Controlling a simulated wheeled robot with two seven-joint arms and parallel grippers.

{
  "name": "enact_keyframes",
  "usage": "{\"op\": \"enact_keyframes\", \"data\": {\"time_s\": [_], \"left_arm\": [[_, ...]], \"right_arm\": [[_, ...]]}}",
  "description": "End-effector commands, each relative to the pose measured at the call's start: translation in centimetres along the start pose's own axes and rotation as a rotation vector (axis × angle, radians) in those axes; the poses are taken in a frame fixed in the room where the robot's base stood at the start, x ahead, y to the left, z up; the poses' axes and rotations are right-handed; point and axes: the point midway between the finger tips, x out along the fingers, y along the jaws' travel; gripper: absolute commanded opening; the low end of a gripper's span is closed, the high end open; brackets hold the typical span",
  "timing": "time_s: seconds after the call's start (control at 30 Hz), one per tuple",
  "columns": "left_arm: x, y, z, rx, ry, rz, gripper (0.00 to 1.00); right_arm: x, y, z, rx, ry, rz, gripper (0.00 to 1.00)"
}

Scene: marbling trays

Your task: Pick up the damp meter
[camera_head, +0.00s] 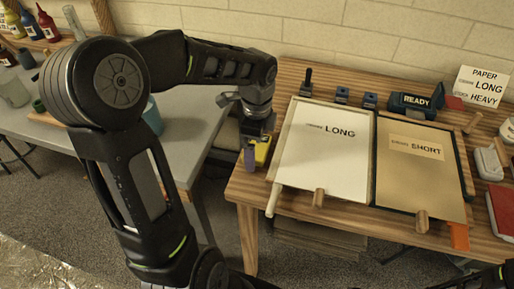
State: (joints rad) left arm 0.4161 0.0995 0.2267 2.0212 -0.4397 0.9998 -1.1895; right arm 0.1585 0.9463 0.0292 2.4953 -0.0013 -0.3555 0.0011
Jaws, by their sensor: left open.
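A small yellow device with a dark part, which looks like the damp meter (262,153), is at the left edge of the wooden table. My left gripper (256,139) reaches down from above and is open, right over the yellow device. The gripper covers its upper part, and I cannot tell whether the fingers touch it. A purple piece (249,159) shows just left of it.
Two trays labelled LONG (325,165) and SHORT (415,185) lie right of my left gripper. A READY block (416,104) and small dark blocks stand behind them. A white sign (483,88) is at the back right. A grey table (205,118) stands left, across a gap.

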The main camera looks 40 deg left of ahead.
Motion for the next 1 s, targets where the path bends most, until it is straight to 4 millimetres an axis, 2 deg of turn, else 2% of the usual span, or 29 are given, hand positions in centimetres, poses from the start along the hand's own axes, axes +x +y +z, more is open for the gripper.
{"op": "enact_keyframes", "data": {"time_s": [0.47, 1.0], "left_arm": [[-0.06, 0.00, -0.01, 0.001, 0.000, 0.000, 1.00], [-0.07, 0.00, -0.01, 0.001, 0.000, 0.000, 0.57]], "right_arm": [[0.01, 0.00, 0.00, 0.000, 0.000, 0.000, 0.36], [0.01, 0.00, 0.00, 0.000, 0.000, 0.000, 0.36]]}}
